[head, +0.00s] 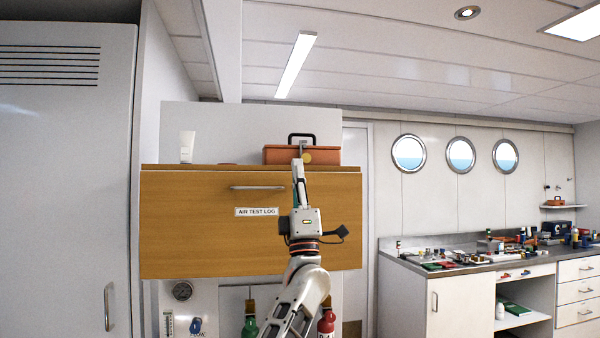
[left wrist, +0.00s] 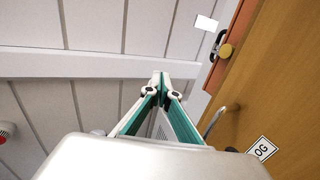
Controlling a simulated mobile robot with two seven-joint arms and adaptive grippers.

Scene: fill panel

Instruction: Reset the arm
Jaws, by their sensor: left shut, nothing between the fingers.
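My left arm rises in the middle of the head view, and its gripper (head: 298,165) points up in front of the wooden panel. The left gripper is shut and empty; its fingertips (left wrist: 161,76) meet in the left wrist view. The wooden panel (head: 190,225) carries a metal handle (head: 257,187) and a label reading AIR TEST LOG (head: 256,211). In the left wrist view the panel (left wrist: 262,85) is at the right, beside the fingers. My right gripper is in neither view.
An orange toolbox (head: 275,154) and a white tube (head: 187,146) stand on top of the panel unit. Green (head: 250,327) and red (head: 327,325) cylinders are below. A tall grey cabinet (head: 60,180) stands left. A cluttered counter (head: 462,268) is at the right.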

